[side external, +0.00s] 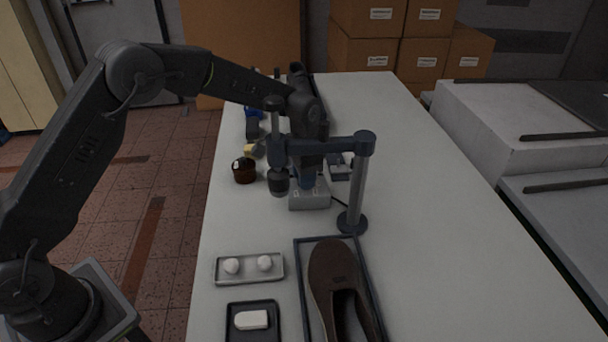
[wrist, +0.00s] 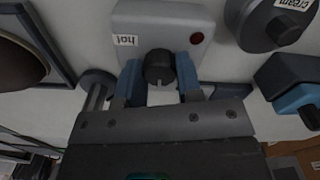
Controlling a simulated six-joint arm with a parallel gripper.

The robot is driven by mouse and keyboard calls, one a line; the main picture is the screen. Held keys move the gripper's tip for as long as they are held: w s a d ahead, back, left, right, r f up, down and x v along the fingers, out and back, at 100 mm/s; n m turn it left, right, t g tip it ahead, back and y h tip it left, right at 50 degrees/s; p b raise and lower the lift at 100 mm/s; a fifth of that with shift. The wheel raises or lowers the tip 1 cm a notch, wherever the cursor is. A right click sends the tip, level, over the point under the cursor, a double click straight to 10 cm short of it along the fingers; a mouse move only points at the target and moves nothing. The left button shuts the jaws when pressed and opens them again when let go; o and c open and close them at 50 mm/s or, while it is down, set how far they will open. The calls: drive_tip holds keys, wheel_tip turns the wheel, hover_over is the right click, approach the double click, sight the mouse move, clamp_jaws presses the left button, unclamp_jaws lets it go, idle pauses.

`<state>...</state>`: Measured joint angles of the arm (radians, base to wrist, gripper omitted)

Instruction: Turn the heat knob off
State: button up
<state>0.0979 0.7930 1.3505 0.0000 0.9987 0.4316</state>
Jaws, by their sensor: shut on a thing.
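The heat knob (wrist: 160,68) is a dark round knob with a pale pointer mark. The pointer mark faces the gripper side of the picture. In the side view the box (side external: 309,197) stands on the table beside the stand, and my gripper (side external: 307,180) comes down over it, hiding the knob.
A dark stand (side external: 354,190) with a horizontal arm rises close beside my gripper. A brown shoe (side external: 335,270) lies in a tray in front. A tray with two white balls (side external: 249,268) and a brown jar (side external: 244,171) are to the left. The table's right side is clear.

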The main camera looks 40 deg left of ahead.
idle(0.5)
drive_tip(key=o, duration=0.9)
drive_tip(key=shift+o, duration=0.2)
drive_tip(key=shift+r, duration=0.1)
wheel_tip(320, 180, up, 14)
